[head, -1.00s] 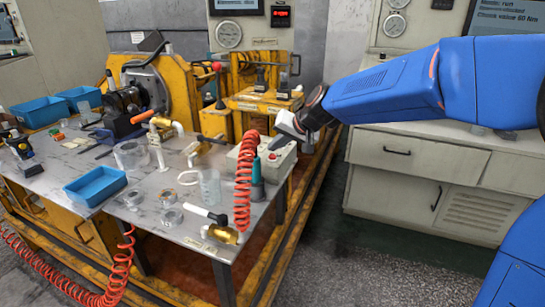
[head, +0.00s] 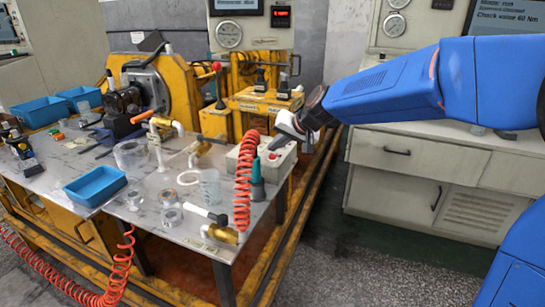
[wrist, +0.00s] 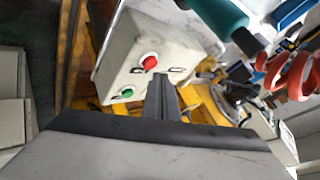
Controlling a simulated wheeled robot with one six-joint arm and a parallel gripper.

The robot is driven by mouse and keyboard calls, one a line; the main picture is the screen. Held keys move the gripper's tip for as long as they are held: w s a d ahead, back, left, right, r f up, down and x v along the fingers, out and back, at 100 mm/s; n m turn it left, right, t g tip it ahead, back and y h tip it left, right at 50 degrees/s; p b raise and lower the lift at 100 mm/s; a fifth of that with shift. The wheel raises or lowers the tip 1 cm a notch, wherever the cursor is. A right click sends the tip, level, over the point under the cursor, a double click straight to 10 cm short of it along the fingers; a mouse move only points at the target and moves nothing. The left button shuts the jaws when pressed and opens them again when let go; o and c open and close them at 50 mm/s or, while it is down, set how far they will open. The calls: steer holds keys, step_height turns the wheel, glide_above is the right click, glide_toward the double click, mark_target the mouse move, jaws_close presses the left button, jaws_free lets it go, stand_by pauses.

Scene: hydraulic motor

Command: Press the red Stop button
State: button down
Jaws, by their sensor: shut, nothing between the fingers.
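The red button (wrist: 150,62) sits in a pale ring on the face of a light grey control box (wrist: 120,55). A green button (wrist: 127,92) is on the same face, to its lower left in the wrist view. My gripper (wrist: 163,78) is shut and empty, its tips close to the red button, just below and right of it in this view. I cannot tell whether they touch it. In the head view, the box (head: 283,166) stands at the right end of the workbench, with my gripper (head: 275,144) over it and the red button (head: 272,156) near the tips.
A coiled orange hose (head: 243,185) and a teal-handled tool (head: 257,178) stand right beside the box. The metal workbench (head: 150,205) holds blue trays, clear cups and fittings. A grey cabinet (head: 420,165) stands to the right, with open floor between.

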steer(key=shift+f, duration=0.1)
steer(key=shift+f, duration=0.35)
steer(key=shift+f, duration=0.35)
stand_by(0.8)
steer(key=shift+r, duration=0.8)
steer(key=shift+r, duration=2.5)
